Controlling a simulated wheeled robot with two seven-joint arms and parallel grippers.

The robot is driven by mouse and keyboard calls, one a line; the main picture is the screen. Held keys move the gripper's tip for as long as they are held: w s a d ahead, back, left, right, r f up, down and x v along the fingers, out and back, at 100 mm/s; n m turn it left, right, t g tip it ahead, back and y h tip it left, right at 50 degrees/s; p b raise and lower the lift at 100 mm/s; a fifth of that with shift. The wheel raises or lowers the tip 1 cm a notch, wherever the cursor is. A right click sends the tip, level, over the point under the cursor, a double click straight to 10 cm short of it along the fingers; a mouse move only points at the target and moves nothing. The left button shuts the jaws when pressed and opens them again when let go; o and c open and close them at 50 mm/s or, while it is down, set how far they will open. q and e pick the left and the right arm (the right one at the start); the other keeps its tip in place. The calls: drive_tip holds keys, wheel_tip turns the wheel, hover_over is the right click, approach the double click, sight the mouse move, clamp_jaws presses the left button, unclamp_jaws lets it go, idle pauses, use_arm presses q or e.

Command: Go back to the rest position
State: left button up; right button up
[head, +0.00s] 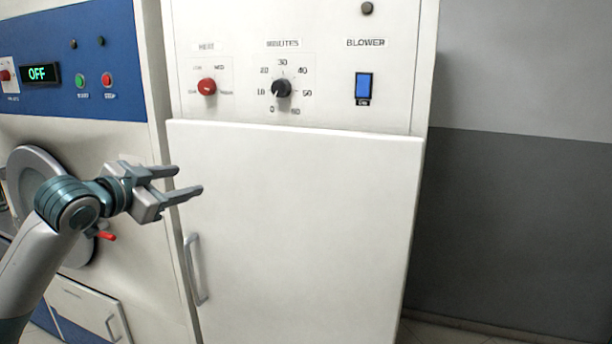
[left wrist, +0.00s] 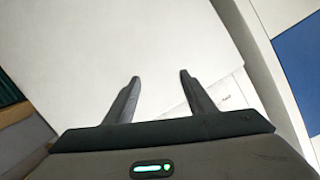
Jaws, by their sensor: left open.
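My left gripper (head: 188,181) is open and empty. In the head view it is raised in front of the left edge of a white cabinet door (head: 300,220), above the door's vertical handle (head: 195,270). I cannot tell how far its fingers are from the door. In the left wrist view the two fingers of my left gripper (left wrist: 160,88) stand apart with nothing between them, against a plain white surface. My right gripper is in neither view.
Above the door are a red heat knob (head: 207,87), a black minutes dial (head: 282,88) and a blue blower switch (head: 363,87). At left a machine has a round door (head: 32,163) and a display (head: 42,73) reading OFF. A grey wall (head: 520,230) stands at right.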

use_arm(q)
drive_tip(key=s+d+f+n+g+y, duration=0.15)
drive_tip(key=s+f, duration=0.35)
drive_tip(key=f, duration=0.7)
drive_tip(key=s+d+f+n+g, duration=0.1)
drive_tip(key=s+d+f+g, duration=0.15)
drive_tip(key=s+f, duration=0.7)
drive_tip(key=s+d+f+n+g+y, duration=0.1)
drive_tip(key=s+d+f, duration=0.1)
drive_tip(key=f, duration=1.4)
drive_tip(key=s+f+n+g+y, duration=0.1)
drive_tip(key=s+f+g, duration=0.1)
drive_tip(key=s+f, duration=0.65)
drive_tip(key=s+a+f+n+g+y, duration=0.1)
drive_tip(key=s+f+n+g, duration=0.15)
drive_tip(key=s, duration=1.05)
drive_tip(key=s+f+n+g+y, duration=0.1)
drive_tip(key=s+f+g, duration=0.1)
drive_tip(key=s+f, duration=0.65)
wheel_tip(320, 180, down, 25)
drive_tip(key=s, duration=0.3)
drive_tip(key=s+a+f+g, duration=0.2)
drive_tip(key=s+a+f, duration=0.1)
drive_tip(key=s+f, duration=1.5)
drive_tip(key=shift+a+m, duration=0.2)
drive_tip(key=shift+m, duration=0.2)
